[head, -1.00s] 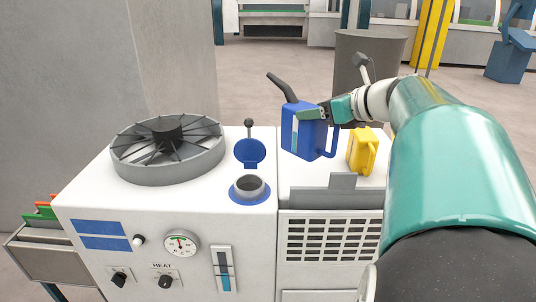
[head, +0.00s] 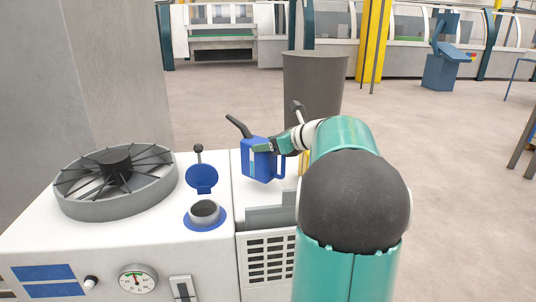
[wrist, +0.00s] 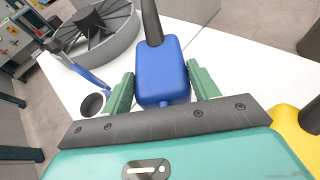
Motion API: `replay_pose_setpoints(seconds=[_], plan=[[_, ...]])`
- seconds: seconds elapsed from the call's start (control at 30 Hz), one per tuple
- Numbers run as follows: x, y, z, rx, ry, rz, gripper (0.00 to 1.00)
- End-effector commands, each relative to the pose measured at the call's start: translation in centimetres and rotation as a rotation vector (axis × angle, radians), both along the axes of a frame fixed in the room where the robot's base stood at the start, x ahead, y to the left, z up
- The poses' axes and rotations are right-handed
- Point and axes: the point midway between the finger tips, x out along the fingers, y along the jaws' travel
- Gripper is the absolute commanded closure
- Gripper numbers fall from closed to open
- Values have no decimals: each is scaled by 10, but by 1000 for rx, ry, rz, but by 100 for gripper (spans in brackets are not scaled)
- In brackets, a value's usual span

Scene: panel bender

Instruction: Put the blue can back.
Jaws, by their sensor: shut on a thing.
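The blue can (head: 256,165), with a black spout pointing up and left, is upright over the right part of the white machine top. It also fills the middle of the wrist view (wrist: 162,75). My gripper (head: 263,147) is shut on it, with one green finger on each side (wrist: 161,88). I cannot tell whether the can's base touches the machine top. The yellow can (head: 304,161) is mostly hidden behind my arm; its edge shows at the right of the wrist view (wrist: 311,117).
Left of the blue can, a round filler opening (head: 204,210) has its blue lid (head: 202,179) raised. A grey fan (head: 115,182) stands farther left. A tall grey bin (head: 314,85) stands behind the machine.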

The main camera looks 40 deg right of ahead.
Motion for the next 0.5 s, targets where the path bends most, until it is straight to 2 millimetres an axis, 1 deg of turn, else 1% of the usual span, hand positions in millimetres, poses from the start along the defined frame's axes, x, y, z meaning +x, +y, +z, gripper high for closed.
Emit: replay_pose_setpoints(seconds=[0.03, 0.2, 0.3, 0.5], plan=[[3, -4, -6, 2, 0, -1, 95], [3, -3, -30, 2, 0, 0, 95], [2, -3, -34, -1, -1, -1, 95], [2, -3, -34, -1, -1, 0, 95]])
